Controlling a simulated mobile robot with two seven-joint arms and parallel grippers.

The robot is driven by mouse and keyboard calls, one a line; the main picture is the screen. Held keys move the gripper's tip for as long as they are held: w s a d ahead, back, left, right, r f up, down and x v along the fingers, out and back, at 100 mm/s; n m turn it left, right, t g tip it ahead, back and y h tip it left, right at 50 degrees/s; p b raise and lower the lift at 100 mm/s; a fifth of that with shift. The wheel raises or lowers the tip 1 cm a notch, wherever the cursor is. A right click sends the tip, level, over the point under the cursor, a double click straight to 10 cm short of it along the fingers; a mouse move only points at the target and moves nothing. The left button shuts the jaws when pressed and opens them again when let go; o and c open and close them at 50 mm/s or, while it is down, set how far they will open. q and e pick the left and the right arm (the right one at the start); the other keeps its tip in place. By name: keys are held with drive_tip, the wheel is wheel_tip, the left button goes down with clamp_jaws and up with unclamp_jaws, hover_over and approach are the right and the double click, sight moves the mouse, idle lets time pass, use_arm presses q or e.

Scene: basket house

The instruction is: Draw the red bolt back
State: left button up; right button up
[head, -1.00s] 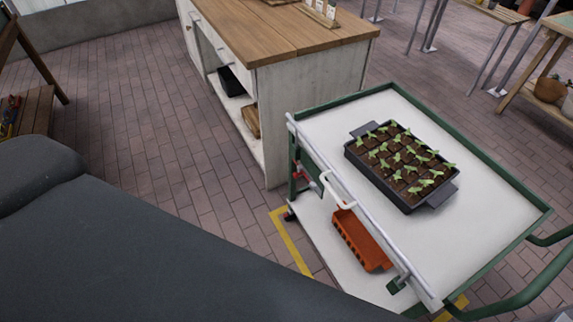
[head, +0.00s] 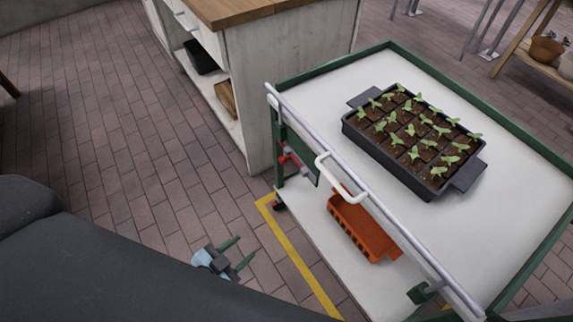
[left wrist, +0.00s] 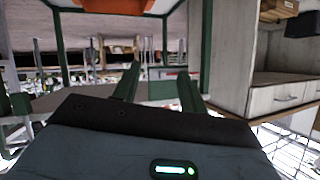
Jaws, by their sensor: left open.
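The red bolt (head: 290,160) is small and sits on a dark green plate at the left end of the cart's near side, below the silver rail. My left gripper (head: 244,247) is low over the brick floor, to the left of the cart and nearer to me than the bolt. Its two green fingers are apart with nothing between them, and a clear gap separates them from the bolt. In the left wrist view the open fingers (left wrist: 158,78) show too; the bolt cannot be made out surely there. My right gripper is not in view.
The green-framed cart (head: 300,88) carries a black seedling tray (head: 423,187) on top and an orange crate (head: 362,228) on its lower shelf. A white handle (head: 338,177) sticks out near the bolt. A wooden-topped cabinet (head: 310,70) stands behind. Brick floor left of the cart is clear.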

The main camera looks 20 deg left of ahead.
use_arm(q)
drive_tip(key=w+a+f+m+t+h+b, duration=0.15)
drive_tip(key=w+m+b, duration=0.4)
drive_tip(key=w, duration=0.75)
drive_tip(key=m+t+h+b, duration=0.1)
drive_tip(key=m+h+b, duration=0.25)
drive_tip(key=b, duration=0.35)
approach(280, 161)
drive_tip(key=x, duration=0.3)
drive_tip(key=shift+h, duration=0.3)
drive_tip(key=x, duration=0.3)
drive_tip(key=b+x, duration=0.1)
drive_tip(key=x, duration=0.3)
drive_tip(key=shift+f, duration=0.25)
drive_tip(key=shift+w+d, duration=0.15)
drive_tip(key=shift+w, duration=0.3)
clamp_jaws()
drive_tip(key=shift+s, duration=0.1)
